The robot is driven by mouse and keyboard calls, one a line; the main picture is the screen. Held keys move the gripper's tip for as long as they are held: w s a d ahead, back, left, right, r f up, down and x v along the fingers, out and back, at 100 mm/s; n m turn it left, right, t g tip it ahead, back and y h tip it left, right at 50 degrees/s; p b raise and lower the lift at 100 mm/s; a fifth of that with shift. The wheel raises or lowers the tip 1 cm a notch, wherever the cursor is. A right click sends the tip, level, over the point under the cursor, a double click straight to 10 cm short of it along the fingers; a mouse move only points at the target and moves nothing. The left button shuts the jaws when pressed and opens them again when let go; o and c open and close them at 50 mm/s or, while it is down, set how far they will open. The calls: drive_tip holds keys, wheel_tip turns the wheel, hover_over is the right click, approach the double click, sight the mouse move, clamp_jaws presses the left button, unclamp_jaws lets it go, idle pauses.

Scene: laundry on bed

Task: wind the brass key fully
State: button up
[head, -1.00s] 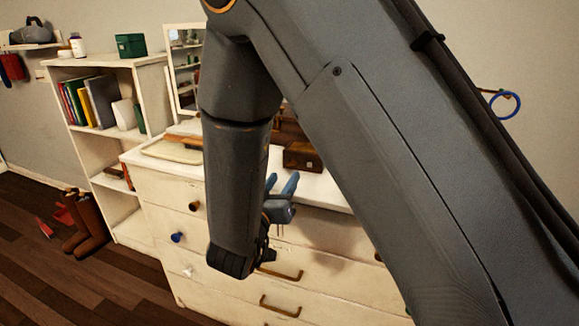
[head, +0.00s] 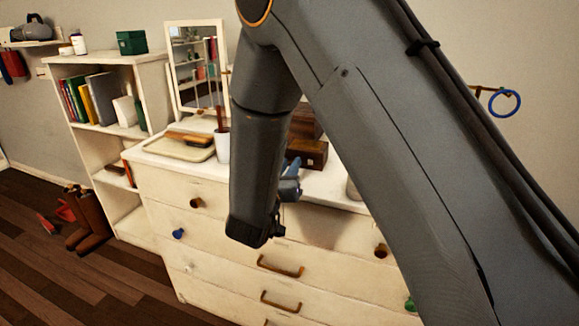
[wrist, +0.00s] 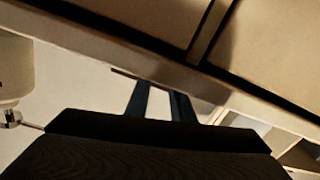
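No brass key can be made out in either view. A dark brown wooden box (head: 308,152) stands on the white dresser top, partly hidden behind my arm; I cannot tell whether a key is on it. My gripper (head: 290,178) is at the dresser's front edge, just in front of and below the box in the head view. Its two blue-grey fingers show in the wrist view (wrist: 162,102) with a pale gap between them. It is open, and nothing shows held between the fingers. A thin brown strip (wrist: 125,73) shows near the fingertips; I cannot tell what it is.
The white dresser (head: 180,190) has several drawers with knobs and handles. On it stand a mirror (head: 196,75), a tray (head: 180,148) with a brush (head: 188,138), and a white cup (head: 222,148). A bookshelf (head: 105,62) stands left. Boots (head: 90,222) are on the floor.

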clamp_jaws()
drive_tip(key=shift+m, duration=1.5)
drive_tip(key=o, duration=0.7)
unclamp_jaws()
drive_tip(key=b+v, duration=0.1)
drive_tip(key=v, duration=0.6)
drive_tip(key=shift+s, duration=0.35)
